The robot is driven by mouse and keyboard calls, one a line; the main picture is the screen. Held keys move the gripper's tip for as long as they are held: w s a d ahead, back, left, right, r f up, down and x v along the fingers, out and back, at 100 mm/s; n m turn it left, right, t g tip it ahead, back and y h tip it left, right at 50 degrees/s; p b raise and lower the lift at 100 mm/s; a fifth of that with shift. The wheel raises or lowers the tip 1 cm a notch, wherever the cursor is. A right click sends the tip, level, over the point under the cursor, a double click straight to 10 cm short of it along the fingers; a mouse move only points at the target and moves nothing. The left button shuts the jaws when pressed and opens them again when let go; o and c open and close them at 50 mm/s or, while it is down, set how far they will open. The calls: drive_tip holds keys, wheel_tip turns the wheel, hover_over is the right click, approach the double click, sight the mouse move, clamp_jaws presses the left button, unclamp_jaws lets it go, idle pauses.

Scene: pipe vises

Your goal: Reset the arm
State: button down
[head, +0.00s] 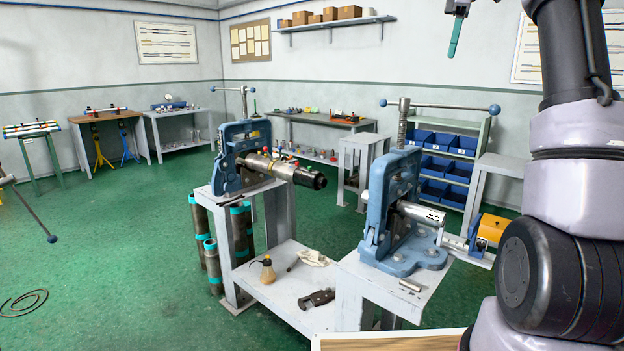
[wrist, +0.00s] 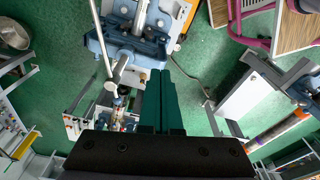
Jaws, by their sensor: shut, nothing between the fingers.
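My gripper (head: 455,36) hangs at the top of the head view, high in front of the back wall, clear of the vises and benches. In the wrist view its dark green fingers (wrist: 160,98) lie side by side, shut and empty. My arm rises along the right side of the head view and hides part of the room there.
Two blue pipe vises, left (head: 230,155) and right (head: 385,210), stand on grey benches and hold pipes. Blue bins (head: 448,143) fill a rack behind. A wall shelf (head: 335,23) holds boxes. Green floor (head: 110,230) is free at left.

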drive_tip(key=s+a+f+m+t, duration=0.1)
drive_tip(key=s+a+m, duration=0.35)
drive_tip(key=s, duration=0.35)
drive_tip(key=s+a+m+t, duration=0.25)
drive_tip(key=s+a, duration=0.25)
drive_tip(key=s, duration=0.4)
drive_tip(key=s+a+f+m+t, duration=0.3)
drive_tip(key=s+f+m, duration=0.6)
drive_tip(key=s+f, duration=0.4)
drive_tip(key=shift+s+a+m+y, duration=0.35)
drive_tip(key=shift+s+m+y, duration=0.05)
drive_tip(key=shift+s, duration=0.85)
